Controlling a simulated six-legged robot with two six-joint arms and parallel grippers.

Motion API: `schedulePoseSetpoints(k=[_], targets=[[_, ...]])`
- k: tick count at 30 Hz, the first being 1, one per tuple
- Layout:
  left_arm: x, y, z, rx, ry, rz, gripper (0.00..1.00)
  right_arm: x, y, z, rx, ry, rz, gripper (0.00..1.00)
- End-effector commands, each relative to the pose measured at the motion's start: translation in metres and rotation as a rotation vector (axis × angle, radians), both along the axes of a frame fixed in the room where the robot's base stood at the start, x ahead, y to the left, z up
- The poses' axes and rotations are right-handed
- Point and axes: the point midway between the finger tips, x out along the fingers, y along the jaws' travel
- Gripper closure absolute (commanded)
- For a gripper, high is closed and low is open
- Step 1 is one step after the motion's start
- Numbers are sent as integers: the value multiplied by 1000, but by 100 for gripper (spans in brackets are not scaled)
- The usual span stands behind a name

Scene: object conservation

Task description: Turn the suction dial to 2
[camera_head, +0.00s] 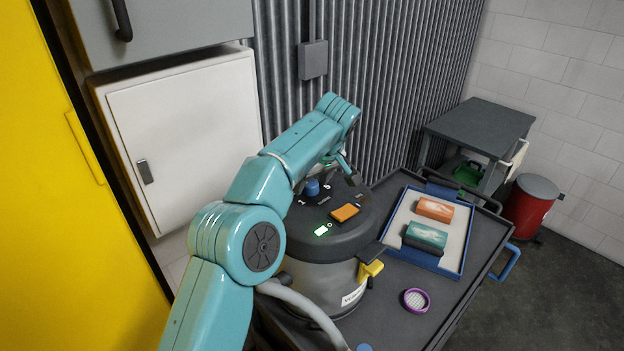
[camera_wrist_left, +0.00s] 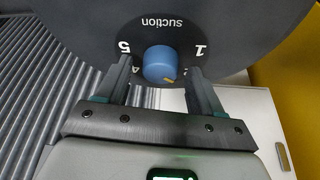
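The suction dial is a round blue knob (camera_wrist_left: 160,64) on a dark disc, with the word "suction" upside down above it in the left wrist view. Its yellow mark points to the lower right. The numbers 5 and 1 are clear; 4 is partly visible, and the others are hidden or unclear. In the head view the blue dial (camera_head: 312,187) is on the dark lid of the vacuum canister (camera_head: 322,275). My left gripper (camera_wrist_left: 159,70) is open, one finger on each side of the dial, with visible gaps. My right gripper is in neither view.
A blue tray (camera_head: 458,268) holds an orange and a teal box on the dark cart. A purple-rimmed round filter (camera_head: 416,300) lies nearby. A corrugated wall (camera_head: 400,80) rises behind.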

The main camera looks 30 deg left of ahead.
Motion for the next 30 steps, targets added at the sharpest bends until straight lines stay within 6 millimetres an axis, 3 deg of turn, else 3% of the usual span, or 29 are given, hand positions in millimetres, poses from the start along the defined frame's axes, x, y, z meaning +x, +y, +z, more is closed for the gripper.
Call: schedulePoseSetpoints(k=[5,13,21,30], targets=[[0,-1,4,0,-1,0,33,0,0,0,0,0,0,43],[-9,-19,50,0,-4,0,33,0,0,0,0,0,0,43],[-13,-25,66,1,-2,0,33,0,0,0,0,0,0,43],[-15,-26,70,0,0,0,33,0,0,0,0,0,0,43]])
